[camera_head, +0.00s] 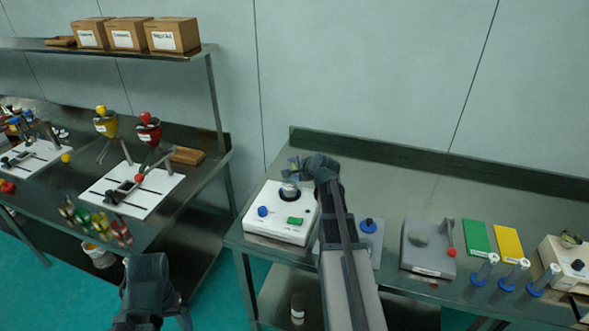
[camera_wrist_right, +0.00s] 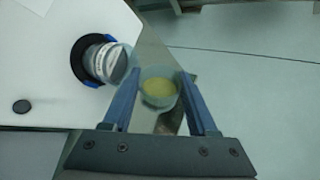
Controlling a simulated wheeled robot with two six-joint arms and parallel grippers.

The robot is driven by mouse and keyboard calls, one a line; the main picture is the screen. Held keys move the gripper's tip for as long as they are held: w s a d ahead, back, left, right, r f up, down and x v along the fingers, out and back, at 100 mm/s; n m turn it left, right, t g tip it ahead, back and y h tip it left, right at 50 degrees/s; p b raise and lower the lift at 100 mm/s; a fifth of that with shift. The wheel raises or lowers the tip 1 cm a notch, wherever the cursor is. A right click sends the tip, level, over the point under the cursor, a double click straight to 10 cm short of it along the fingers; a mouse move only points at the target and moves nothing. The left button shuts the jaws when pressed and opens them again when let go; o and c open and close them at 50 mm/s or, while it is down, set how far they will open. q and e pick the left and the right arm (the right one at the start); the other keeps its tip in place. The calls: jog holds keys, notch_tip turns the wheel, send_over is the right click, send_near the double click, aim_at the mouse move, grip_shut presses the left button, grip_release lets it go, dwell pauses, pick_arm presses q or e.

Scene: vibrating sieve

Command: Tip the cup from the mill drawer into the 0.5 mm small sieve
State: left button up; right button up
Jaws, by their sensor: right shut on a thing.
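The small sieve (camera_head: 289,189) stands on the white shaker base (camera_head: 262,228). In the right wrist view the sieve (camera_wrist_right: 106,62) shows as a clear cylinder with a white label, seated in a black ring with blue clips. My right gripper (camera_wrist_right: 158,92) is shut on a small translucent cup (camera_wrist_right: 158,77) with yellow material inside. The cup is beside the sieve, apart from its ring; I cannot tell how far it tilts. In the head view my right gripper (camera_head: 294,165) is behind and just above the sieve. My left gripper is low at the left, its fingers unclear.
On the same bench are a grey plate device (camera_head: 430,247), green (camera_head: 478,238) and yellow (camera_head: 508,242) mats and several blue-based clear tubes. My right arm covers part of a second device. The mills (camera_head: 148,130) stand on the left bench. The back of the right bench is clear.

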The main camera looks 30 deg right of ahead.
jog(key=h, duration=0.1)
jog(key=n+b, duration=0.1)
jog(key=n+t+h+b, duration=0.1)
jog(key=shift+s+a+f+h, duration=0.1)
jog(key=shift+a+f+h, duration=0.2)
jog(key=shift+a, duration=0.1)
jog(key=shift+a+r+n+h+b, duration=0.15)
jog(key=shift+n+h+b, duration=0.35)
jog(key=shift+b, duration=0.25)
jog(key=shift+r+t, duration=0.1)
jog(key=shift+t, duration=0.2)
jog(key=shift+s, duration=0.15)
dwell(0.6)
